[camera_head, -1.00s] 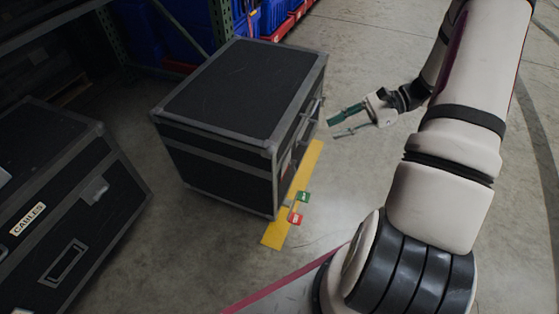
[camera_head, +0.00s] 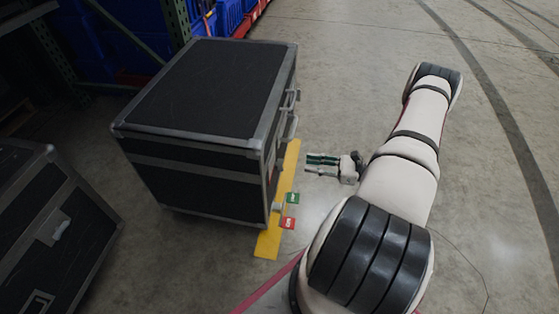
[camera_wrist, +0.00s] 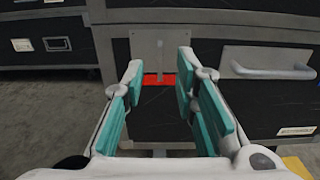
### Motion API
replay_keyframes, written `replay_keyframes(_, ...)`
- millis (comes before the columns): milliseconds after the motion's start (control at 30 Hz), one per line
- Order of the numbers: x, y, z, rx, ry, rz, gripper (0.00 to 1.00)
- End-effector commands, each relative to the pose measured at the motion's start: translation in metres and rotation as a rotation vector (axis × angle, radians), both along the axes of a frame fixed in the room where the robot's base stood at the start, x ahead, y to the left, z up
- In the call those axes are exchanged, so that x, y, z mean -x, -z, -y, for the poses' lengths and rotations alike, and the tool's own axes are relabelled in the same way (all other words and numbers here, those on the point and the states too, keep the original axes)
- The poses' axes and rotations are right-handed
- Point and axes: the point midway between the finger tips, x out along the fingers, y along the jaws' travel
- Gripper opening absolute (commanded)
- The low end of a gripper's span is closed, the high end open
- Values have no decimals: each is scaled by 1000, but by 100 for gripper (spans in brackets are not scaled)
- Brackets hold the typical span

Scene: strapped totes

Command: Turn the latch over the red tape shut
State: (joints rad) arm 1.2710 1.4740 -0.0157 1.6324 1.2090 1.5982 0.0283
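The black case (camera_head: 200,95) with grey metal edges stands on the floor, its latch side facing right in the head view. In the wrist view, a grey latch plate (camera_wrist: 147,45) with a narrow upright bar (camera_wrist: 160,62) is on the case front. Red tape (camera_wrist: 156,80) runs across at the bar's lower end. My gripper (camera_wrist: 160,66) is open and empty, its teal-padded fingers on either side of the bar in the picture. In the head view my gripper (camera_head: 308,164) is apart from the case, to its right. The latch itself is hidden there.
A metal handle (camera_wrist: 270,71) juts from the case front, right of the latch. A yellow floor strip (camera_head: 267,243) with green (camera_head: 292,198) and red (camera_head: 288,223) tags lies beside the case. Another black case (camera_head: 50,240) stands at left. The floor at right is clear.

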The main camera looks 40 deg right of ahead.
Motion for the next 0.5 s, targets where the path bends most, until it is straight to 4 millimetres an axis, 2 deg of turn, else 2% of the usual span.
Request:
replay_keyframes(300,-51,1,-40,1,-5,2,27)
replay_keyframes(500,-74,0,-58,2,-4,1,27)
